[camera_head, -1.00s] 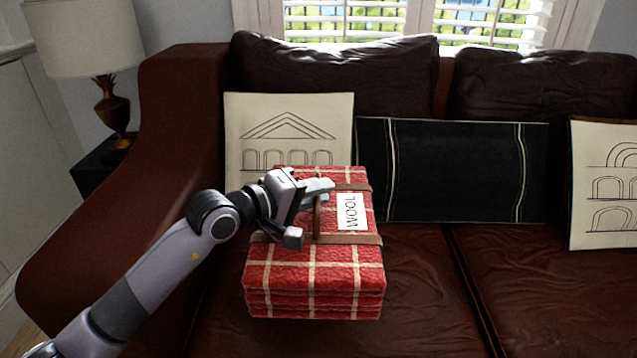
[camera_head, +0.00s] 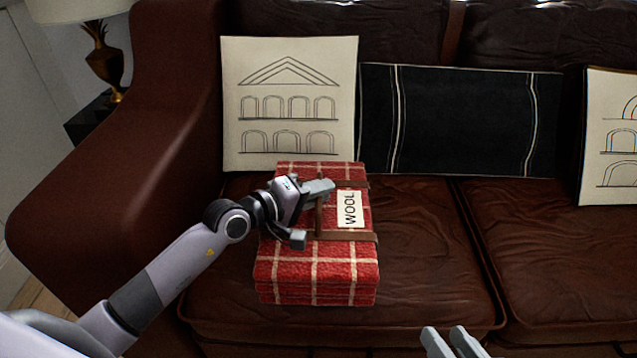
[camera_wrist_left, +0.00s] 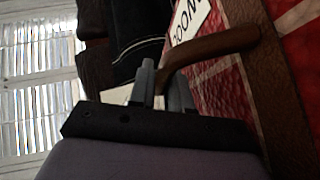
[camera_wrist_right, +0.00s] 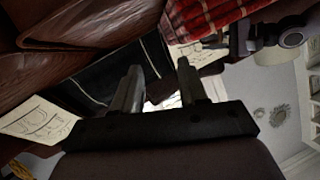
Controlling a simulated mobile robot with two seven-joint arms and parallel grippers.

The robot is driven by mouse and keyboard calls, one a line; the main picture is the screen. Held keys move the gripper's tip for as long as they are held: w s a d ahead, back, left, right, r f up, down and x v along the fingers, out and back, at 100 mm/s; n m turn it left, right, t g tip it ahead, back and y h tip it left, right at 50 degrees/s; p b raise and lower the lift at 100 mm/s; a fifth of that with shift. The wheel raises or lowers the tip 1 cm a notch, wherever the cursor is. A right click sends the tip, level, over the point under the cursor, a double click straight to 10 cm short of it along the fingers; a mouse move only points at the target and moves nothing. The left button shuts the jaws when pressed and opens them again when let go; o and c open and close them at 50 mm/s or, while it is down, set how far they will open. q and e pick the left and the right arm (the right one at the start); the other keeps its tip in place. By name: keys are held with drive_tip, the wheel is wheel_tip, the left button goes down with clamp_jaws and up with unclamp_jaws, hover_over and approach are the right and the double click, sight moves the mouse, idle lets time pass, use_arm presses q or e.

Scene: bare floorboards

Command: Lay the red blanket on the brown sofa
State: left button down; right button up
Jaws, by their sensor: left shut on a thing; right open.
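The red plaid blanket (camera_head: 318,272) is a folded stack with brown straps, a handle and a "WOOL" label. In the head view it is over the left seat of the brown sofa (camera_head: 420,235); I cannot tell whether it rests on the cushion. My left gripper (camera_head: 312,212) is shut on the blanket's brown handle, and the left wrist view shows the handle (camera_wrist_left: 215,46) between its fingers. My right gripper (camera_head: 452,342) is open and empty at the bottom of the head view, in front of the sofa. The right wrist view shows the blanket (camera_wrist_right: 205,15) at its top.
A cream pillow with a building drawing (camera_head: 290,105), a black striped pillow (camera_head: 465,120) and another cream pillow (camera_head: 608,145) lean on the backrest. The sofa's left arm (camera_head: 140,150) rises beside the blanket. A lamp (camera_head: 103,60) stands behind it. The right seat is bare.

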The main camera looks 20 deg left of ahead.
use_arm(q)
drive_tip(key=shift+r, duration=0.15)
use_arm(e)
drive_tip(key=shift+d+r, duration=0.1)
use_arm(q)
drive_tip(key=c, duration=1.1)
unclamp_jaws()
drive_tip(key=shift+f, duration=0.3)
wheel_tip(320, 180, up, 2)
drive_tip(key=p, duration=0.3)
hover_over(269, 236)
drive_tip(key=w+d, duration=0.1)
drive_tip(key=w, duration=0.1)
drive_tip(key=shift+s+r, duration=0.2)
drive_tip(key=shift+s, duration=0.05)
drive_tip(key=shift+s+a+r, duration=0.1)
drive_tip(key=shift+s+a, duration=0.1)
drive_tip(key=shift+s, duration=0.15)
drive_tip(key=shift+s+a+r, duration=0.15)
drive_tip(key=shift+s+a, duration=0.1)
drive_tip(key=shift+s, duration=0.2)
use_arm(e)
drive_tip(key=shift+s+d+h, duration=0.1)
drive_tip(key=shift+d+h, duration=0.15)
drive_tip(key=shift+h, duration=0.05)
